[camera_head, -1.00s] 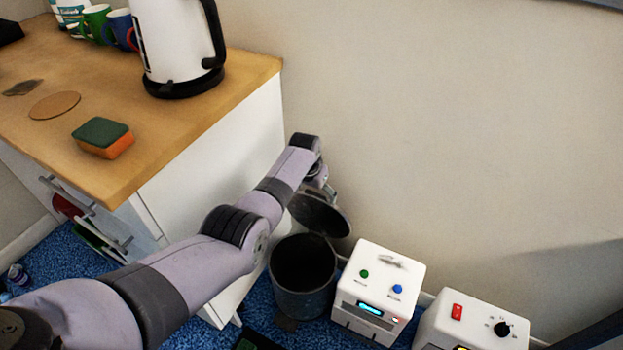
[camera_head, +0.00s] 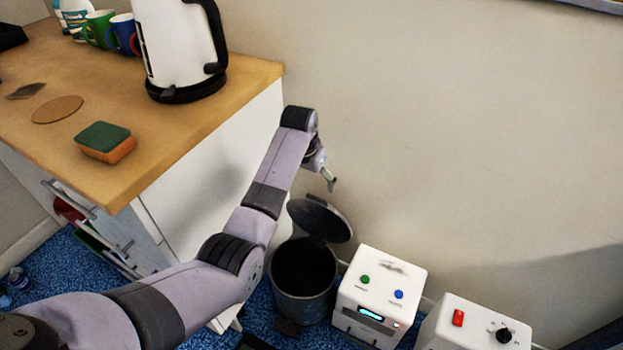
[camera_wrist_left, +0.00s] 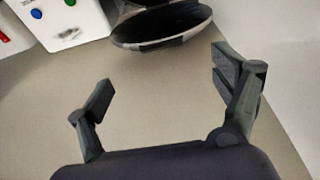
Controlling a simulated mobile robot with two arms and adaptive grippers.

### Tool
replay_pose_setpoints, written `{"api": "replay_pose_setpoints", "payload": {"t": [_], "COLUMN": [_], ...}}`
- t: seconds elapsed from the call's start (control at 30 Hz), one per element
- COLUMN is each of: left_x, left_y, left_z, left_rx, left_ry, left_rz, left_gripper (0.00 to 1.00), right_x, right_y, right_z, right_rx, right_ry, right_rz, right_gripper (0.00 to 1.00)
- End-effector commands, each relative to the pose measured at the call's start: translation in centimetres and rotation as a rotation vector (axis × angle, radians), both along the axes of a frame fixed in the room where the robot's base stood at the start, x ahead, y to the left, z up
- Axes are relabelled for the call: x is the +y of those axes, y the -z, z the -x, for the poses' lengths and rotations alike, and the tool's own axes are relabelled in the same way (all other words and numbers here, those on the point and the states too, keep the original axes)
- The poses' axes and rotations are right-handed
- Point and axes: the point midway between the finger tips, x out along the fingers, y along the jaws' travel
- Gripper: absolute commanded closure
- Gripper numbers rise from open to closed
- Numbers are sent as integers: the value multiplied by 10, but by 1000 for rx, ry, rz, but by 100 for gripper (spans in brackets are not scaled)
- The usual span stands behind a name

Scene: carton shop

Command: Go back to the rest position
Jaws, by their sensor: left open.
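My left arm comes in from the left in the head view, and its gripper (camera_head: 330,183) hangs above the open lid (camera_head: 320,219) of a dark bin (camera_head: 303,284), apart from it and in front of the wall. In the left wrist view, the two fingers of my left gripper (camera_wrist_left: 165,90) are spread wide with nothing between them. The bin's lid also shows in the left wrist view (camera_wrist_left: 162,27), beyond the fingertips. My right gripper is not in view.
A wooden counter (camera_head: 215,90) stands at the left with a kettle (camera_head: 178,45), a sponge (camera_head: 105,142) and mugs (camera_head: 124,33). Two white boxes with buttons, one nearer the bin (camera_head: 381,290) and one further right (camera_head: 475,325), stand on the floor. The wall space at the right is clear.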

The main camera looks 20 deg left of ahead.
Motion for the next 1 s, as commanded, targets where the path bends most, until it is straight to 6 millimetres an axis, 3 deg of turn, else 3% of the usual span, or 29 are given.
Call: {"api": "replay_pose_setpoints", "payload": {"t": [0.37,0.47,0.53,0.67,0.8,0.9,1.0], "left_x": [0,3,6,15,22,25,26], "left_y": [3,25,56,133,209,253,283], "left_z": [1,12,27,78,151,210,262], "left_rx": [2,9,16,28,32,37,38], "left_ry": [-1,-7,-15,-29,-34,-32,-27], "left_rz": [0,-5,-12,-30,-46,-53,-53], "left_gripper": [13,13,13,13,13,13,13], "right_x": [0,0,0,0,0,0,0], "right_y": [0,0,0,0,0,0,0], "right_z": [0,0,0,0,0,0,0], "right_rx": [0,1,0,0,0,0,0], "right_ry": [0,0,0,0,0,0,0], "right_rz": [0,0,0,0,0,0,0], "right_gripper": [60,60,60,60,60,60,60]}}
